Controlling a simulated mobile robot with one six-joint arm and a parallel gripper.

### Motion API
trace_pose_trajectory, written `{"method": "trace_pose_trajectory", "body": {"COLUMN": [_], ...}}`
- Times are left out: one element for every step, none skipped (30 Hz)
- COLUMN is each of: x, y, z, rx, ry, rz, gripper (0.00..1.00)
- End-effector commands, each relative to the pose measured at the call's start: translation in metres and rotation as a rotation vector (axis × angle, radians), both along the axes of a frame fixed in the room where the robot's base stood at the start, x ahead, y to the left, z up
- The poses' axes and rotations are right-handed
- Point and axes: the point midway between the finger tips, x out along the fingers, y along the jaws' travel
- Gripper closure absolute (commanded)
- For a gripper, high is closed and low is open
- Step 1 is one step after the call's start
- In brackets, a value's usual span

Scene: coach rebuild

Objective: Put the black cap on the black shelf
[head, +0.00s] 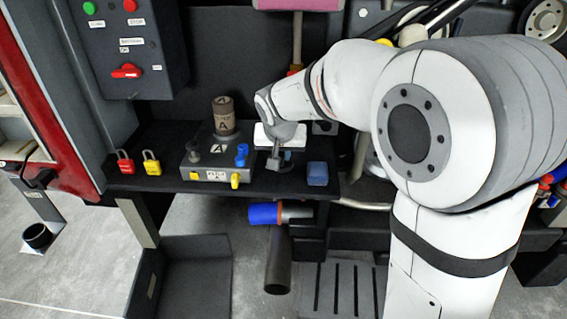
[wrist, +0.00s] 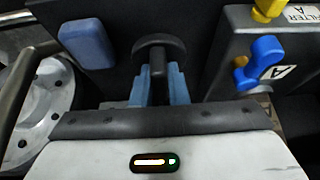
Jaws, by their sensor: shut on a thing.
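The black cap (wrist: 158,48) has a round disc and a stem. My gripper (wrist: 157,85) is shut on it, with a blue-grey finger on each side of the stem. In the head view my gripper (head: 280,160) is over the right part of the black shelf (head: 130,181), between the grey filter block and a blue block. The dark cap (head: 279,166) shows there only in part below the wrist. I cannot tell whether it touches the shelf or hangs just above it.
The filter block (head: 215,172) with blue and yellow valves and a brown cylinder (head: 223,115) stands close left. The blue block (head: 317,174) is close right. Red (head: 125,162) and yellow (head: 151,163) padlocks lie at the left end. Shelf between them is partly bare.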

Motion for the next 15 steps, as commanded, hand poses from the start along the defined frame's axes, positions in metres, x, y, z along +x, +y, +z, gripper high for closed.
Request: {"method": "trace_pose_trajectory", "body": {"x": [0.003, 0.002, 0.002, 0.002, 0.002, 0.002, 0.002, 0.002, 0.002, 0.002, 0.002, 0.002, 0.002, 0.002, 0.002], "y": [0.000, 0.000, 0.000, 0.000, 0.000, 0.000, 0.000, 0.000, 0.000, 0.000, 0.000, 0.000, 0.000, 0.000, 0.000], "z": [-0.005, -0.012, -0.019, -0.024, -0.029, -0.033, -0.035, -0.036, -0.036, -0.036, -0.035, -0.035, -0.035, -0.035, -0.036], "rx": [0.000, -0.001, -0.003, -0.002, -0.002, -0.001, 0.000, 0.000, 0.000, 0.001, 0.001, 0.001, 0.001, 0.001, 0.000], "ry": [0.001, 0.002, 0.003, 0.003, 0.003, 0.002, 0.001, 0.000, 0.000, -0.001, -0.001, -0.001, -0.001, -0.001, 0.000], "rz": [-0.001, 0.000, 0.001, 0.001, 0.001, 0.000, 0.000, 0.000, 0.000, 0.000, 0.000, 0.000, 0.000, 0.000, 0.001], "gripper": [1.00, 1.00, 1.00, 1.00, 1.00, 1.00, 1.00, 1.00, 1.00, 1.00, 1.00, 1.00, 1.00, 1.00, 1.00]}}
